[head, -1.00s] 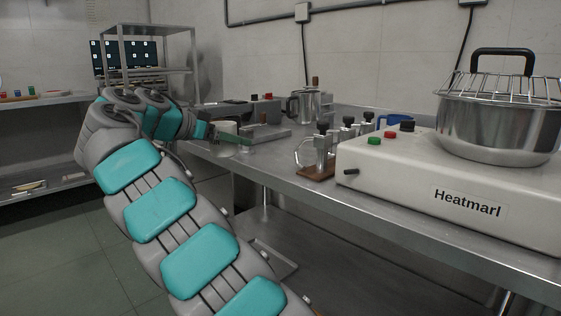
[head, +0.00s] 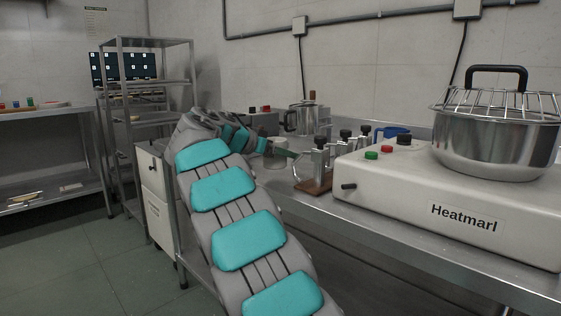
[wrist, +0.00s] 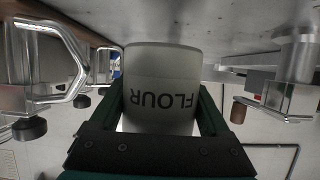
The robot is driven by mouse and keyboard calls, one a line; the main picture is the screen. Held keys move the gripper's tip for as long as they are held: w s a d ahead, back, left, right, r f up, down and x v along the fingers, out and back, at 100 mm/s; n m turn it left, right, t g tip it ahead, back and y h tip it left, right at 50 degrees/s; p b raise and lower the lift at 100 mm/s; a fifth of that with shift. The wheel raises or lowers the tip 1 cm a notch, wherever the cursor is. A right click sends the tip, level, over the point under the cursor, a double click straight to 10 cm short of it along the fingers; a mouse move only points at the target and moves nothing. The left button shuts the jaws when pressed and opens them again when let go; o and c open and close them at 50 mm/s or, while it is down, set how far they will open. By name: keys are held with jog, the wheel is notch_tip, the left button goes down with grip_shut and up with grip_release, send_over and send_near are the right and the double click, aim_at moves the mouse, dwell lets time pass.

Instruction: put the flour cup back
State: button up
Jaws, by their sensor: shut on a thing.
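The flour cup (wrist: 162,92) is pale, with dark FLOUR lettering, and appears upside down in the wrist view. My gripper (wrist: 165,105) is shut on it, with one dark green finger along each side. In the head view the cup (head: 276,152) shows as a small pale shape over the counter, beyond the metal clamps, and my gripper (head: 282,152) is partly hidden by my arm. The counter (wrist: 190,15) runs along the top of the wrist view. I cannot tell whether the cup touches it.
Metal clamps on a brown base (head: 314,184) stand close to the right of my gripper. A metal jug (head: 305,118) stands behind. A steel shelf rack (head: 150,85) is at back left.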

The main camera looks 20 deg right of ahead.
aim_at(265, 156)
jog(key=shift+a+f, duration=0.1)
jog(key=shift+f, duration=1.15)
jog(key=shift+f, duration=0.15)
jog(key=o, duration=1.3)
jog(key=shift+a+r, duration=0.1)
jog(key=shift+r, duration=0.15)
jog(key=v, duration=1.1)
jog(key=shift+s+a+r+b, duration=0.15)
jog(key=shift+s+a+b, duration=0.05)
jog(key=shift+a+b, duration=0.1)
